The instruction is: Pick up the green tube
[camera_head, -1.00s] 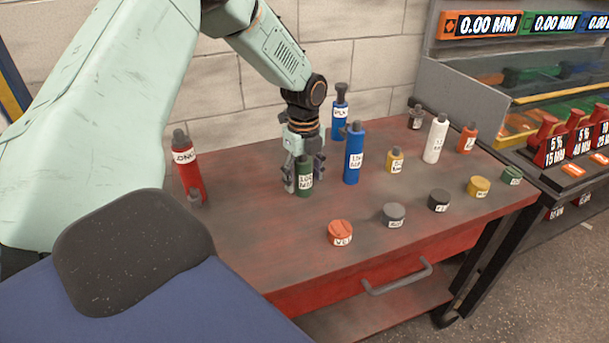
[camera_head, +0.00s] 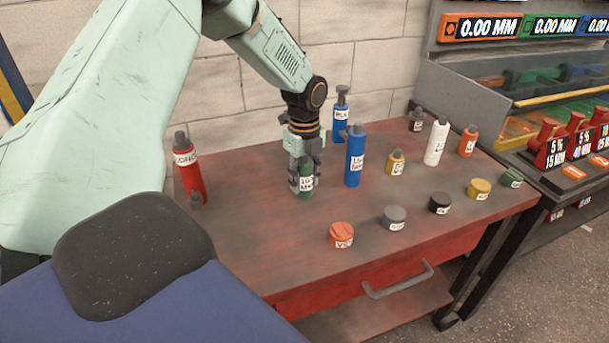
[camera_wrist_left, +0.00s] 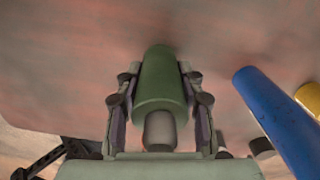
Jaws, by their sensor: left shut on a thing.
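The green tube (camera_head: 305,183) stands upright on the red bench, with a white label on its side. In the left wrist view the green tube (camera_wrist_left: 161,82) sits between the two fingers, its grey cap towards the palm. My left gripper (camera_head: 304,176) comes down from above and is shut on the tube, one finger on each side. The fingers also show in the left wrist view (camera_wrist_left: 160,95). The tube's base appears at the bench surface; I cannot tell whether there is a gap. My right gripper is not in view.
A tall blue tube (camera_head: 355,158) stands close right of the gripper, another blue one (camera_head: 340,122) behind. A red tube (camera_head: 188,172) stands left. Yellow (camera_head: 396,163), white (camera_head: 435,143) and orange (camera_head: 467,142) containers stand right. Low round pots, including an orange one (camera_head: 341,235), line the front.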

